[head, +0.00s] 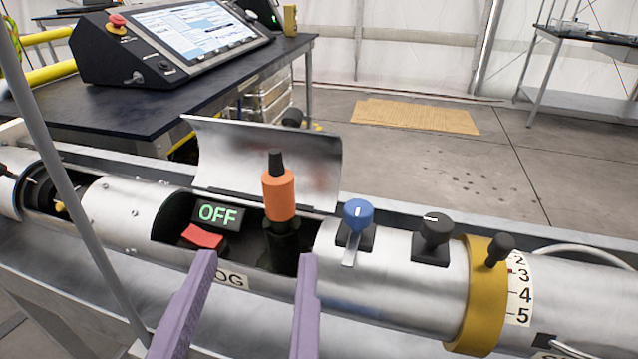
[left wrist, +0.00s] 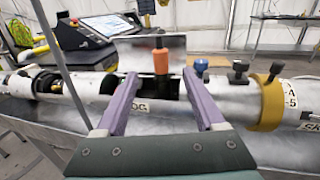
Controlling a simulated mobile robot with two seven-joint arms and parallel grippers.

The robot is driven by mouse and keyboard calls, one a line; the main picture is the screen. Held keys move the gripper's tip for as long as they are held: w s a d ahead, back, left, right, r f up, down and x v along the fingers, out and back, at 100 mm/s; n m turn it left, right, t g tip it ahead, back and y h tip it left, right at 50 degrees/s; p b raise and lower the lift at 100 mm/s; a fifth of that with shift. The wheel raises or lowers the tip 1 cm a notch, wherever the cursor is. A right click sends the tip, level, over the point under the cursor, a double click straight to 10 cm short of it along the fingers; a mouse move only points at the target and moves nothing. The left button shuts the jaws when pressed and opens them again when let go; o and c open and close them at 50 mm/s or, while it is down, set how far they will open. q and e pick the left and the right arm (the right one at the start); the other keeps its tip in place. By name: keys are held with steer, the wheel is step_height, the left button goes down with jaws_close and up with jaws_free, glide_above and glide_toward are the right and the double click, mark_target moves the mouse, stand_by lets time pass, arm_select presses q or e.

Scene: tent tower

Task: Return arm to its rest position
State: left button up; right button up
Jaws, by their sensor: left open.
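My left gripper (head: 258,262) comes into the head view from the bottom, its two purple fingers apart with nothing between them. It also shows in the left wrist view (left wrist: 158,82), open and empty. The fingertips are in front of a metal tube (head: 390,285) with an open compartment. In the compartment are a red switch (head: 202,237), a lit green OFF display (head: 217,214) and an orange-topped black connector (head: 279,195) standing upright. Whether a fingertip touches the tube I cannot tell. My right gripper is not in view.
The compartment's curved lid (head: 262,160) stands open behind it. A blue knob (head: 358,216), a black knob (head: 435,236) and a gold ring (head: 481,290) are to the right. A thin grey pole (head: 62,150) crosses the left side. A table with a console (head: 175,45) stands behind.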

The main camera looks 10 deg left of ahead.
arm_select(q)
steer(key=s+a+f+n+g+p, duration=0.25)
steer(key=a+n+g, duration=0.3)
steer(key=n, duration=0.55)
steer(key=s+a+f+n+g+p, duration=0.1)
steer(key=s+a+n+g+p, duration=0.25)
steer(key=n+g, duration=0.6)
step_height(320, 180, up, 3)
steer(key=s+n+t+h+p, duration=0.1)
steer(key=s+n+h+p, duration=0.25)
steer(key=n, duration=0.75)
step_height(320, 180, up, 38)
steer(key=p, duration=3.6)
steer(key=shift+w+a+p, duration=0.2)
steer(key=shift+w+p, duration=0.1)
steer(key=shift+p, duration=0.05)
steer(key=shift+f+h, duration=0.15)
steer(key=shift+h, duration=0.1)
